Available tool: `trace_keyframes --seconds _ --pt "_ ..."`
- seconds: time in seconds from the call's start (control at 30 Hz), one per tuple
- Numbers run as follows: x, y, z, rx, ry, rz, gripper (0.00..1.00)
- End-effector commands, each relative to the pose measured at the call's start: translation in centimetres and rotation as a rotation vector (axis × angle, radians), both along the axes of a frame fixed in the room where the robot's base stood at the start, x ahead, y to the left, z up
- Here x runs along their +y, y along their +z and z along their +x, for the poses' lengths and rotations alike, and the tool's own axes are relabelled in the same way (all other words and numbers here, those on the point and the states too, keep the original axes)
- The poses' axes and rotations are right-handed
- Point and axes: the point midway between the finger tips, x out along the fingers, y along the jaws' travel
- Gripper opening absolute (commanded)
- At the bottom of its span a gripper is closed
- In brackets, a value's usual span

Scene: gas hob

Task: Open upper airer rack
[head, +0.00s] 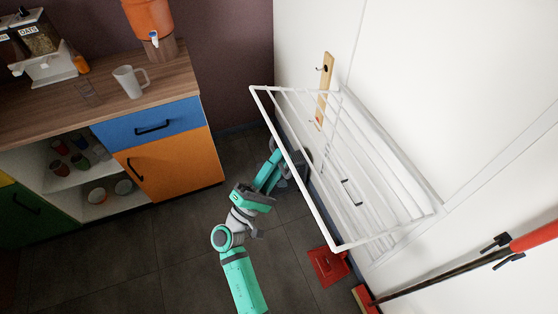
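The white wire airer rack (292,171) is on the white wall at the right. Its upper frame stands out from the wall at a slant, with its long outer bar toward the room. More white bars show behind and below it, but I cannot clearly separate a lower rack from the upper one. My green and grey arm reaches up from the bottom of the view. My gripper (300,155) seems to be at the arm's far end, behind or beneath the rack's bars. The bars partly hide it, and its fingers are too small to make out. I cannot tell whether it touches the rack.
A wooden strip with hooks (325,85) hangs on the wall behind the rack. A red dustpan (328,266) lies on the floor below, and a red-handled broom (450,268) is at lower right. A cabinet with an orange door (175,165) stands left.

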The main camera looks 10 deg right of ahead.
Motion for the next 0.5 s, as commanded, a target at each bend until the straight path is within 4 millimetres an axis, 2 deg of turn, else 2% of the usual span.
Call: trace_keyframes --seconds 0.17,0.5 --pt "1.3 -0.7 -0.8 -0.001 0.004 -0.004 0.28" --pt "5.5 -4.1 -4.1 0.000 0.006 -0.003 0.28"
